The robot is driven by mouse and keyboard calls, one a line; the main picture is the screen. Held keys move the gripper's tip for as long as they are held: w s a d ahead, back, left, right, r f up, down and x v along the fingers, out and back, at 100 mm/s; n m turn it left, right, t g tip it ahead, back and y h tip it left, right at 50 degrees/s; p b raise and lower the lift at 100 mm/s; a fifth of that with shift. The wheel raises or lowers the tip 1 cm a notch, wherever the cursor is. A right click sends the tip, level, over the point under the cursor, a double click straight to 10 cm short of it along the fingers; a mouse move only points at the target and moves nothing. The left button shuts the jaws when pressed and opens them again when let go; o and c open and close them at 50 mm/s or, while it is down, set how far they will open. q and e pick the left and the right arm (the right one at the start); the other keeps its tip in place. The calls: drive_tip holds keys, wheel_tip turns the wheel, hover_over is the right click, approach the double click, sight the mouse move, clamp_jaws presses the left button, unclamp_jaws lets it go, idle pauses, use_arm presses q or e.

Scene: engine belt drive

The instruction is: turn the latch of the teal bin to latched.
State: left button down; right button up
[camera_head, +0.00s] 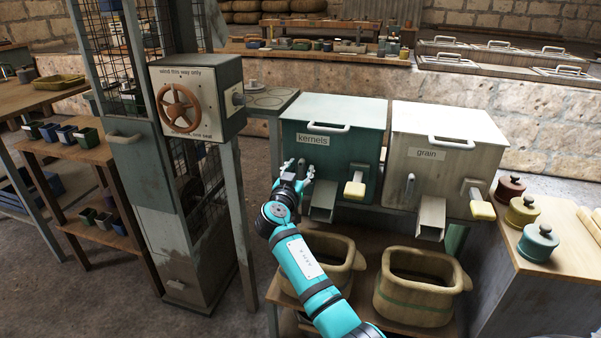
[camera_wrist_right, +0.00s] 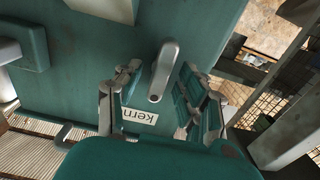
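The teal bin (camera_head: 336,112) carries a "kernels" label and stands left of the white grain bin. My right gripper (camera_head: 298,168) is at the lower left of its front face. In the right wrist view the teal bin's front (camera_wrist_right: 85,75) fills much of the picture. Its grey metal latch (camera_wrist_right: 163,72) stands out there, a short lever slightly tilted in the picture. My right gripper (camera_wrist_right: 157,92) is open, with one finger on each side of the latch and gaps visible between. In the head view the gripper largely covers the latch. My left gripper is not in view.
The teal bin has a chute (camera_head: 322,201) and a cream-handled lever (camera_head: 355,187) right of my gripper. The grain bin (camera_head: 440,150) has a similar latch (camera_head: 409,186). Baskets (camera_head: 418,310) stand below. A metal post (camera_head: 238,200) and crank box (camera_head: 200,95) are to the left.

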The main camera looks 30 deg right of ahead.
drive_tip(key=shift+w+d, duration=0.1)
drive_tip(key=shift+d, duration=0.05)
drive_tip(key=shift+c, duration=0.3)
clamp_jaws()
